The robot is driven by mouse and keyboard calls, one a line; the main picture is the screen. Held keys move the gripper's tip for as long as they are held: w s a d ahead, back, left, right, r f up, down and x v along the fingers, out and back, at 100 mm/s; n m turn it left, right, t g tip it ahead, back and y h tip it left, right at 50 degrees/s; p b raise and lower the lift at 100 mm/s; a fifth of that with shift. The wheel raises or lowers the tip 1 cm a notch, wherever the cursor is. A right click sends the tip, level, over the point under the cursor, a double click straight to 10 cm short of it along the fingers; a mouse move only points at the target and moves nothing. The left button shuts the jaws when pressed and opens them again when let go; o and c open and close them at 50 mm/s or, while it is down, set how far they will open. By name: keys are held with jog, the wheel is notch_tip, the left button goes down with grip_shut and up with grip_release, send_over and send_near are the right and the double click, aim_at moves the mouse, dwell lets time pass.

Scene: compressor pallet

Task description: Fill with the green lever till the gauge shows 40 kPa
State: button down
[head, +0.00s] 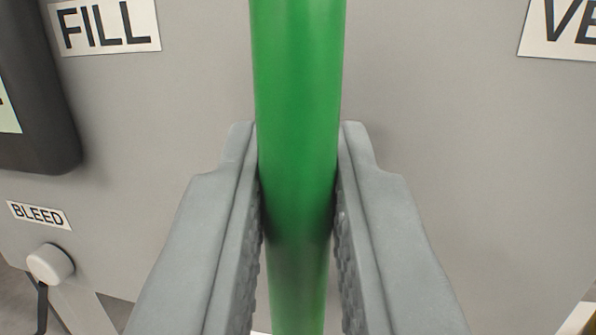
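The green lever (298,60) stands upright in the middle of the head view. Its top end runs out of the picture, and its lower part is shaded between the fingers. My gripper (298,140) has one grey finger on each side of the lever, and both fingertips press against its sides with no visible gap. The FILL label (104,26) is on the panel at upper left. A dark housing (40,110) at the left edge shows only a sliver of a pale green face. No gauge reading can be seen.
The grey panel (450,140) lies behind the lever. A BLEED label (38,215) and a white round knob (50,263) are at lower left. A partly cut-off label starting with "VE" (565,28) is at upper right. The panel right of the lever is clear.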

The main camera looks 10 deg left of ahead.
jog(key=c, duration=1.4)
grip_release()
jog(key=v, duration=1.7)
jog(key=shift+s+f, duration=0.15)
jog(key=shift+s, duration=0.05)
jog(key=s+a+r+g+h, duration=0.1)
jog(key=s+a+r, duration=0.1)
jog(key=s, duration=0.5)
jog(key=s+a+r+m+g+h, duration=0.1)
jog(key=s+a+r, duration=0.1)
jog(key=s, duration=0.5)
jog(key=s+a+r+m+h, duration=0.1)
jog(key=s+a+r+h, duration=0.1)
jog(key=s, duration=0.5)
jog(key=shift+a+r+g, duration=0.25)
jog(key=shift+a+g, duration=0.15)
jog(key=shift+a, duration=0.25)
